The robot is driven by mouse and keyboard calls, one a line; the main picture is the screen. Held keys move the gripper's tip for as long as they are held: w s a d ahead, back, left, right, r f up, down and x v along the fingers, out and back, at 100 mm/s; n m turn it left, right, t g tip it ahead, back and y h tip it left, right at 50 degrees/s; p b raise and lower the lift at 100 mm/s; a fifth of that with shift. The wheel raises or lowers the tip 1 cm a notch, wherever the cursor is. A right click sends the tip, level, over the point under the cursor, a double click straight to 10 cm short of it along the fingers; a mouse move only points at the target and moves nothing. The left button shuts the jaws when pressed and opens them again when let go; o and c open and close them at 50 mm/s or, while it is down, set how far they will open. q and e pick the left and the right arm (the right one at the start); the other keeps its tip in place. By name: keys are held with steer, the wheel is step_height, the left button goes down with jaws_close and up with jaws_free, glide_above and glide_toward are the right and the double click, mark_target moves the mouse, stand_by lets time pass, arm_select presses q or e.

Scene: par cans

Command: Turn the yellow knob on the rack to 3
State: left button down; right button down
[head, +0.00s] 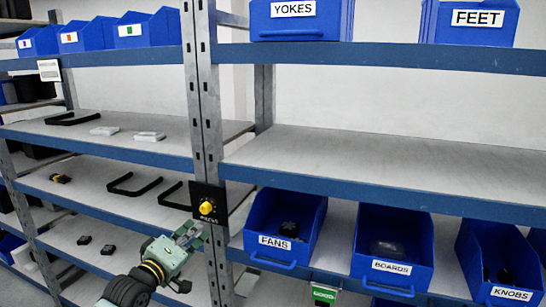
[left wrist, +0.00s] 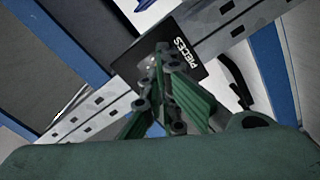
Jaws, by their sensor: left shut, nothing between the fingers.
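The yellow knob (head: 207,208) sits on a black plate (head: 208,194) fixed to the rack's metal upright (head: 203,110). Its dial marks are too small to read. My left gripper (head: 190,232) is shut and empty, just below and to the left of the knob; a small gap seems to show between them. The knob does not show there, and the fingers cover part of the plate. My right gripper is not in view.
Blue bins labelled FANS (head: 280,242), BOARDS (head: 391,267) and KNOBS (head: 511,294) stand right of the upright. Black handles (head: 134,184) lie on the left shelf. The shelf's blue edge (head: 110,209) runs close to my left gripper. The right middle shelf (head: 390,165) is empty.

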mark_target(207, 212)
arm_select(q)
steer(key=b+x, duration=0.2)
steer(key=x, duration=0.1)
steer(key=b+x, duration=0.2)
steer(key=x, duration=0.1)
steer(key=shift+f, duration=0.2)
steer(key=shift+w+r, duration=0.1)
steer(key=shift+w, duration=0.05)
steer(key=shift+r, duration=0.55)
steer(key=shift+w+a+r+b, duration=0.15)
steer(key=shift+a+r+b, duration=0.25)
steer(key=shift+a+b, duration=0.15)
steer(key=shift+f, duration=0.1)
stand_by(0.5)
steer(key=shift+a+f, duration=0.1)
steer(key=shift+f, duration=0.15)
stand_by(0.4)
